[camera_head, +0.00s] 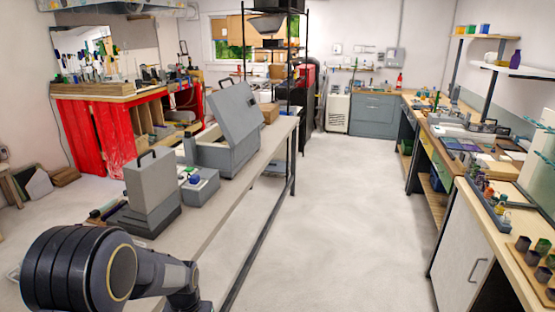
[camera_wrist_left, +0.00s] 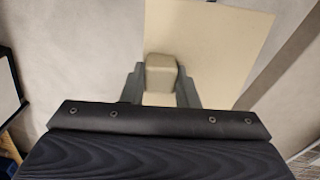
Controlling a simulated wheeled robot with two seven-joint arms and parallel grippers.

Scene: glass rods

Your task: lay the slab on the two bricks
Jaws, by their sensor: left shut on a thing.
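In the left wrist view my left gripper (camera_wrist_left: 160,84) is shut on a beige block-like grip. A flat cream slab (camera_wrist_left: 208,42) spreads out behind that grip and appears joined to it. I cannot pick out the two bricks in either view. My right gripper is not in view.
A long grey bench (camera_head: 240,170) on the left carries grey machines (camera_head: 228,130). A red workbench (camera_head: 95,130) stands behind it. The right-hand counter (camera_head: 507,222) holds bottles, cups and tools. The floor (camera_head: 335,200) between is clear.

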